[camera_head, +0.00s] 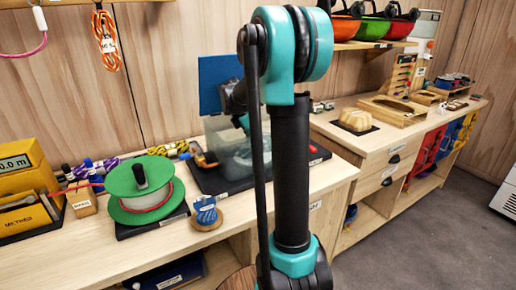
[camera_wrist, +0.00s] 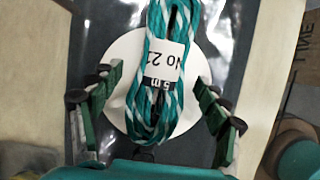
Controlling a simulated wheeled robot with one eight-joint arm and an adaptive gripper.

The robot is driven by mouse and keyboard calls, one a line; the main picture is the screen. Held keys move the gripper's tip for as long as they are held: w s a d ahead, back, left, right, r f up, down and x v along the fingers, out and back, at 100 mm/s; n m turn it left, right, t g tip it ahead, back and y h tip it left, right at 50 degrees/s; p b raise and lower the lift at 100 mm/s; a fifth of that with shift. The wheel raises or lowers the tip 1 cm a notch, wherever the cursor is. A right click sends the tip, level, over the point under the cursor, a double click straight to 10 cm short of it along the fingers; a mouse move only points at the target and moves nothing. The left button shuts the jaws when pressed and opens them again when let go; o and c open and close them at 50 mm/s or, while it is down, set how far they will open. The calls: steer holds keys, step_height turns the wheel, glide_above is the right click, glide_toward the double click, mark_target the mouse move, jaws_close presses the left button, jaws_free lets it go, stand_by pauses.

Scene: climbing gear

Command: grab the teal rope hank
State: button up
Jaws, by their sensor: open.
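The teal rope hank (camera_wrist: 150,108), teal and white striped with a white paper tag reading "No 21" and a dark "5 m" band, shows in the wrist view, upper middle. It lies over a white round disc (camera_wrist: 122,58) on a dark glossy surface. My gripper (camera_wrist: 160,80) is open, one finger on each side of the hank, with a gap on both sides. The hank's top end is cut off by the picture edge.
In the head view a green reel (camera_head: 130,188), a small blue spool (camera_head: 206,212) and a yellow meter box (camera_head: 22,178) stand on the bench left of my arm. A second bench (camera_head: 345,128) stands to the right.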

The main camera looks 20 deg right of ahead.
steer(key=shift+x, duration=0.85)
steer(key=shift+c, duration=0.2)
steer(key=shift+r, duration=0.1)
steer(key=c, duration=1.4)
